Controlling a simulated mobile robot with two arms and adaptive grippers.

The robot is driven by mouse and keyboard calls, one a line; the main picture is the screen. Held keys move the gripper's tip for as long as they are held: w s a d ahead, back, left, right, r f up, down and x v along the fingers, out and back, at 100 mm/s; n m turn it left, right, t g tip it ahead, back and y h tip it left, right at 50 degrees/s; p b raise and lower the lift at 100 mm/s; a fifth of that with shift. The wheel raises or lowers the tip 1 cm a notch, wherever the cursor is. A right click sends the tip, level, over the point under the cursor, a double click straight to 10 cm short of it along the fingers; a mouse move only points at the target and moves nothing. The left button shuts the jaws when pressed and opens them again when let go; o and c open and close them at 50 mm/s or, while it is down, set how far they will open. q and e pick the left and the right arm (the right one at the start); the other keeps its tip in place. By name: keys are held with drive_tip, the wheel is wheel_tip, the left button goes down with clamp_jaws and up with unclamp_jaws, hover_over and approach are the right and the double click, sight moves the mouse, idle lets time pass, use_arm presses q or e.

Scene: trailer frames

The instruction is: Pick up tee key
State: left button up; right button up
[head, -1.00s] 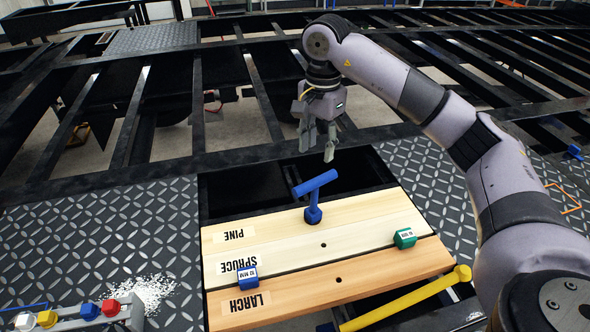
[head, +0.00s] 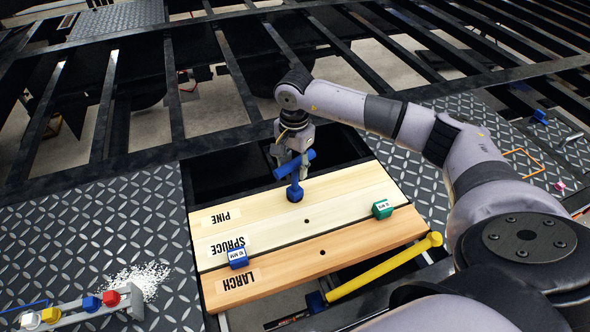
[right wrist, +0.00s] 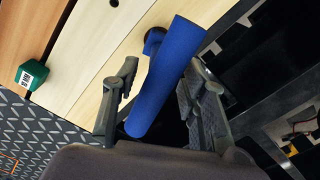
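The blue tee key (head: 294,170) stands upright on the pine board, its crossbar on top and its foot on the wood. In the right wrist view its crossbar (right wrist: 166,78) lies between the two fingers. My right gripper (head: 290,158) is at the crossbar, coming from the far side. In the wrist view my right gripper (right wrist: 160,95) is open, with a gap between the left finger and the bar; contact on the right side is unclear. My left gripper is not in view.
Pine (head: 345,190), spruce and larch boards lie side by side. A blue block (head: 237,258) and a green block (head: 382,209) sit on them. A yellow bar (head: 385,267) lies in front. A rack with coloured knobs (head: 80,309) is at lower left. Dark frame openings lie behind the boards.

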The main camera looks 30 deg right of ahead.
sight(295, 175)
drive_tip(key=f+p, duration=0.2)
drive_tip(key=f, duration=0.1)
drive_tip(key=shift+s+d+f, duration=0.15)
drive_tip(key=shift+s+f, duration=0.05)
drive_tip(key=shift+f, duration=0.4)
drive_tip(key=shift+c, duration=0.2)
clamp_jaws()
drive_tip(key=shift+w, duration=0.1)
